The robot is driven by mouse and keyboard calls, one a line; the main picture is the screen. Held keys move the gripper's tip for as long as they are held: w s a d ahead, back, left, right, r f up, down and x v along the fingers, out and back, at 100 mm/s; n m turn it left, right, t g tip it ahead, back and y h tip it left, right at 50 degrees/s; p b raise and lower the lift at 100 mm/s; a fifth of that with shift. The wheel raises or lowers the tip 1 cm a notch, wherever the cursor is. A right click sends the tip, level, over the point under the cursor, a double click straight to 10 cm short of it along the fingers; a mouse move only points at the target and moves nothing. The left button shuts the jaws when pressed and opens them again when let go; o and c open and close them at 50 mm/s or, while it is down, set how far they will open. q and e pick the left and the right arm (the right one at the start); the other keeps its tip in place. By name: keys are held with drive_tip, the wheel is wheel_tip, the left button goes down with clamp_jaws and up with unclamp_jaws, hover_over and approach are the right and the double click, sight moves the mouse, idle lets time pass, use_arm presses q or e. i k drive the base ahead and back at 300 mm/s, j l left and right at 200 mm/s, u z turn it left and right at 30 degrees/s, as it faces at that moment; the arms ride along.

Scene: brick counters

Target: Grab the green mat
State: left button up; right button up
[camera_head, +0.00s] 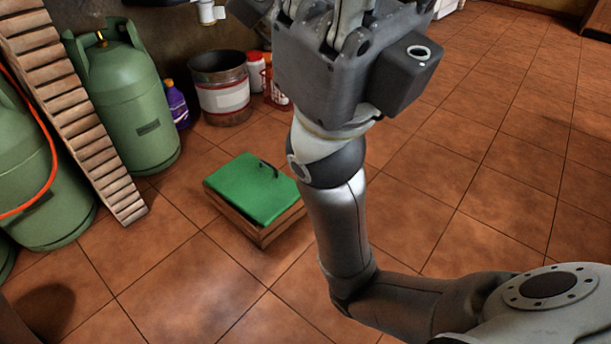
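The green mat (247,188) lies flat on top of a low wooden crate (263,235) on the tiled floor, left of the middle of the head view. A small dark curved piece (268,168) sits at its far right edge. My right gripper (340,60) is raised at the top of the view, above and to the right of the mat and apart from it. Its fingertips are cut off by the top edge, so its opening does not show. My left gripper is not in view.
Green gas cylinders (135,105) and a leaning slatted wooden piece (75,105) stand at the left. A metal bucket (221,90), a purple bottle (177,106) and a white-and-red container (256,72) stand behind the crate. The floor (500,180) at the right is clear.

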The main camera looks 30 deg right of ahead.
sight(252, 185)
drive_tip(key=z, duration=0.55)
drive_tip(key=i+u, duration=0.15)
drive_tip(key=i, duration=1.1)
